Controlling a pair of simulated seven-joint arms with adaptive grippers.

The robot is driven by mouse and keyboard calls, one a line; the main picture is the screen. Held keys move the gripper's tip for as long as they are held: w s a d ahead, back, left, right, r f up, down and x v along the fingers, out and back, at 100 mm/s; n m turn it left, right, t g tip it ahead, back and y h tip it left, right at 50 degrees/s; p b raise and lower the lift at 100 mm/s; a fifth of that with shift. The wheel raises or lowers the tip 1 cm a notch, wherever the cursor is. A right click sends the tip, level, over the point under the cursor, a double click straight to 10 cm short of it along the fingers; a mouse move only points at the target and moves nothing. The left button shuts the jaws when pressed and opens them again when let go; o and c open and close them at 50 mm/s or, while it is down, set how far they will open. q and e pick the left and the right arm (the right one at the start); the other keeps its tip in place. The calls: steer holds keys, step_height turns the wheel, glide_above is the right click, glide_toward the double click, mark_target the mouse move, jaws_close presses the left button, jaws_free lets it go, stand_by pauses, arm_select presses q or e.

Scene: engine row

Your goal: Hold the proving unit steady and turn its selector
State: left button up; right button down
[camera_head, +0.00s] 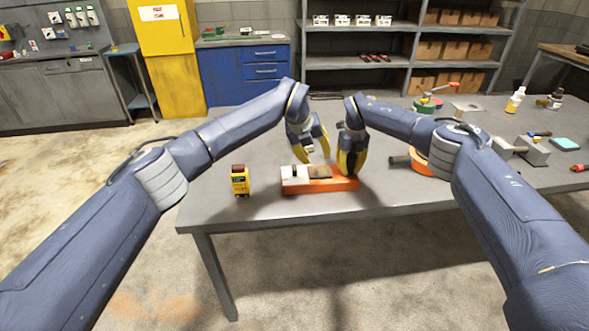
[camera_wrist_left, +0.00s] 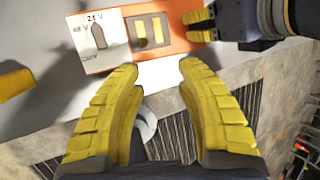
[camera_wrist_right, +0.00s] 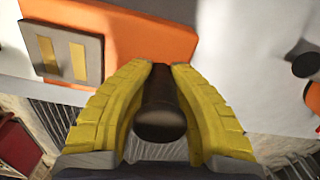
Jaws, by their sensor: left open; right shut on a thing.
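The proving unit (camera_head: 335,184) is an orange block lying on the table. Its white panel (camera_head: 290,178) carries a dark arrow-shaped selector (camera_wrist_left: 98,38) between voltage markings; its tip points up in the left wrist view, close to the upper marking. A grey plate (camera_wrist_right: 68,55) with two brass strips sits beside the panel. My right gripper (camera_head: 350,168) is shut on a black cylindrical handle (camera_wrist_right: 160,110) at the unit's right end. My left gripper (camera_head: 315,151) is open and empty above the unit; its fingers (camera_wrist_left: 158,70) are apart from the selector.
A yellow tester (camera_head: 240,181) stands on the table (camera_head: 215,212) left of the unit. Right of my right gripper are an orange round item (camera_head: 424,164) with a dark handle, grey blocks (camera_head: 531,151) and bottles (camera_head: 515,99). The table's front edge is close to the unit.

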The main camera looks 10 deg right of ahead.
mark_target(295, 168)
arm_select(q)
steer(key=w+a+t+y, duration=0.1)
steer(key=w+a+y, duration=0.1)
steer(key=a+y, duration=0.3)
steer(key=shift+t+h, duration=0.3)
steer(key=shift+h, duration=0.2)
steer(key=shift+a+x, duration=0.15)
steer(key=shift+x, duration=2.8)
steer(key=shift+a+x, duration=0.15)
steer(key=shift+x, duration=2.8)
steer(key=shift+w+r, duration=0.1)
steer(key=shift+w, duration=0.1)
steer(key=shift+c, duration=0.4)
jaws_close()
